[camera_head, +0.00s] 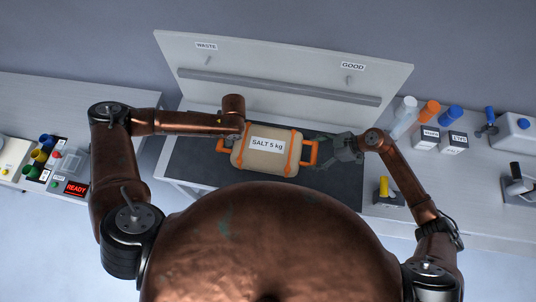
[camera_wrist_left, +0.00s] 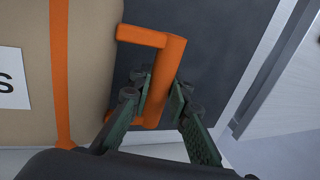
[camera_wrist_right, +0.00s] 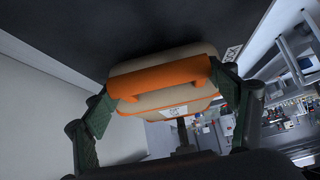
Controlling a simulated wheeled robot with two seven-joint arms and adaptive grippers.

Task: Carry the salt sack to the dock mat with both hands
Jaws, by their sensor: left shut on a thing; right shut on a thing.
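The salt sack (camera_head: 265,158) is tan with orange straps, a white "SALT 5 kg" label and an orange handle at each end. In the head view it is over the dark mat (camera_head: 335,181); I cannot tell whether it touches it. My left gripper (camera_wrist_left: 160,88) is shut on the left orange handle (camera_wrist_left: 165,85), its fingers on either side of the bar; in the head view my arm mostly hides it. My right gripper (camera_head: 338,148) is at the right orange handle (camera_head: 311,153). In the right wrist view its fingers hold that handle (camera_wrist_right: 160,78) at both ends.
A pale back panel (camera_head: 285,65) with "WASTE" and "GOOD" signs stands behind the mat. Small boxes (camera_head: 425,138) and bottles are on the right bench. A red "READY" display (camera_head: 76,188) and coloured cups are on the left bench.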

